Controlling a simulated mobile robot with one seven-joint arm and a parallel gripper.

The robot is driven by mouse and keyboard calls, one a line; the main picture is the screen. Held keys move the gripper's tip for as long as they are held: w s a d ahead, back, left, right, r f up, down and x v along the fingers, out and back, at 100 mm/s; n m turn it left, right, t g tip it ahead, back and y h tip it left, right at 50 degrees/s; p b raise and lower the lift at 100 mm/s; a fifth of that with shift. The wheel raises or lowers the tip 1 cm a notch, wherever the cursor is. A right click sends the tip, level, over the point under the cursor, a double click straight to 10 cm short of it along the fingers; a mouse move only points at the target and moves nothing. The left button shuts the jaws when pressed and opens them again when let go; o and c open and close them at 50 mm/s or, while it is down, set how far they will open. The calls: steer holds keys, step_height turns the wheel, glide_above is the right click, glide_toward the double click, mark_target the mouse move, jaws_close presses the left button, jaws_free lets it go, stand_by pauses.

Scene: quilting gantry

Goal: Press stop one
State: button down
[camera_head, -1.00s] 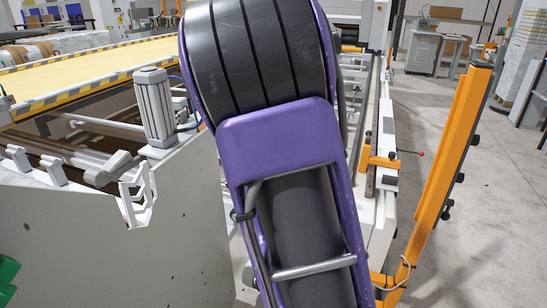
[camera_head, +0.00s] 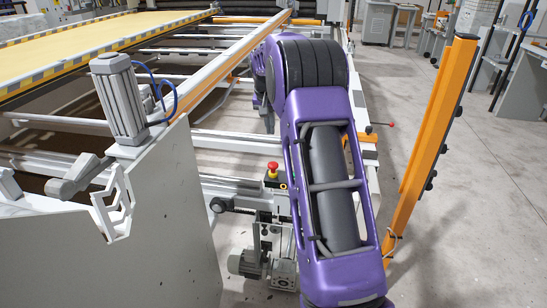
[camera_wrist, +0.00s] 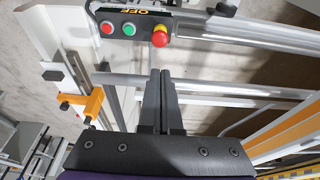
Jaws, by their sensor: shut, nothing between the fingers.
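A red mushroom stop button with a yellow collar (camera_head: 272,169) stands on a small dark housing beside the white rails in the head view. In the wrist view a like red mushroom button (camera_wrist: 160,37) sits at the right end of a black control panel (camera_wrist: 145,26). The panel also bears a flat red button (camera_wrist: 107,28) and a green button (camera_wrist: 129,29). My gripper (camera_wrist: 160,73) is shut and empty. Its fingertips appear just below the mushroom button in the wrist view; whether they touch it cannot be told. The fingertips are not clear in the head view.
White rails (camera_head: 185,182) and a grey motor (camera_head: 245,263) lie around the stop button. A white machine panel (camera_head: 165,235) with a grey cylinder (camera_head: 118,97) stands at left. An orange post (camera_head: 436,115) stands at right, with open floor beyond.

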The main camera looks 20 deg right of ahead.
steer(key=shift+f, duration=0.1)
steer(key=b, duration=0.1)
glide_toward(272, 164)
steer(key=x, duration=0.5)
steer(key=shift+w+d, duration=0.35)
steer(key=shift+f, duration=0.75)
step_height(272, 164, down, 2)
steer(key=shift+f+b, duration=0.1)
steer(key=shift+b, duration=0.55)
step_height(272, 164, up, 6)
steer(key=p, duration=0.2)
steer(key=shift+f+p, duration=0.15)
steer(key=shift+p, duration=0.15)
steer(key=v, duration=0.9)
steer(key=shift+s, duration=0.2)
